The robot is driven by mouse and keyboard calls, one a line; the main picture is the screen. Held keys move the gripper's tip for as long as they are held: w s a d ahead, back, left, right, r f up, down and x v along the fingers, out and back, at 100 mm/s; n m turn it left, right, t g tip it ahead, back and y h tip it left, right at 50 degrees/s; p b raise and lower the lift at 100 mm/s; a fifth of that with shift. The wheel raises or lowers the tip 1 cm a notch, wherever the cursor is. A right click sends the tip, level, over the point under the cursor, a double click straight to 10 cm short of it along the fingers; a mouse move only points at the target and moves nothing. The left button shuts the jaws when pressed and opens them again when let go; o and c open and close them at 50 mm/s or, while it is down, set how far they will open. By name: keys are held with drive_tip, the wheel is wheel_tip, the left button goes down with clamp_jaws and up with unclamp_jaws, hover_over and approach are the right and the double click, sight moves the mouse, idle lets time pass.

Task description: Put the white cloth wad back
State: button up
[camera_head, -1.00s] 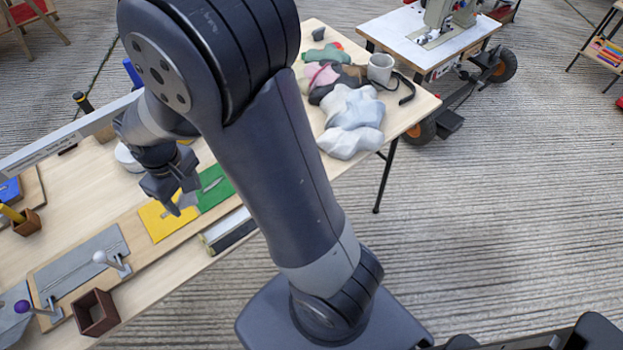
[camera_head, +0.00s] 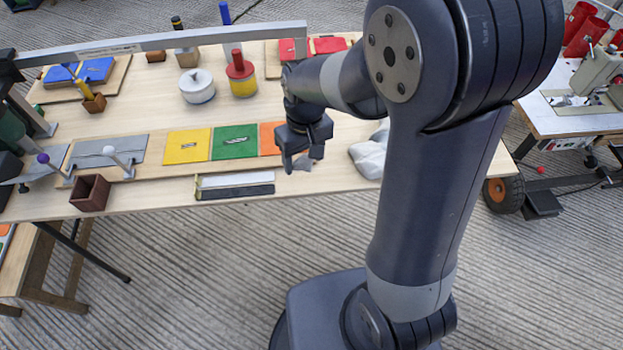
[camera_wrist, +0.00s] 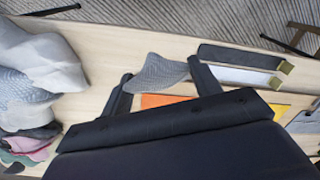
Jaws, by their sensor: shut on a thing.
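My gripper (camera_head: 302,163) is shut on a small, pointed wad of cloth (camera_wrist: 160,73), which shows between the two fingers in the wrist view. A heap of white and grey cloth (camera_head: 369,158) lies to the right, partly hidden behind my arm. The wrist view shows more of this heap (camera_wrist: 40,62) at left, with pink and dark cloths beside it.
Yellow (camera_head: 187,146) and green (camera_head: 235,142) squares lie left of the gripper. A white and black bar pair (camera_head: 235,186) lies at the front edge. A metal beam (camera_head: 160,40) spans the table's back. A sewing machine table (camera_head: 570,118) stands at right.

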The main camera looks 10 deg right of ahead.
sight(304, 186)
wheel_tip(304, 186, down, 8)
drive_tip(key=shift+r, duration=0.25)
drive_tip(key=shift+b, duration=0.3)
drive_tip(key=shift+f, duration=0.2)
drive_tip(key=o, duration=0.9)
drive_tip(key=shift+r, duration=0.1)
drive_tip(key=r, duration=0.6)
drive_tip(key=r+p, duration=0.1)
drive_tip(key=r, duration=0.5)
drive_tip(key=shift+w+d+r, duration=0.1)
drive_tip(key=shift+w+d, duration=0.1)
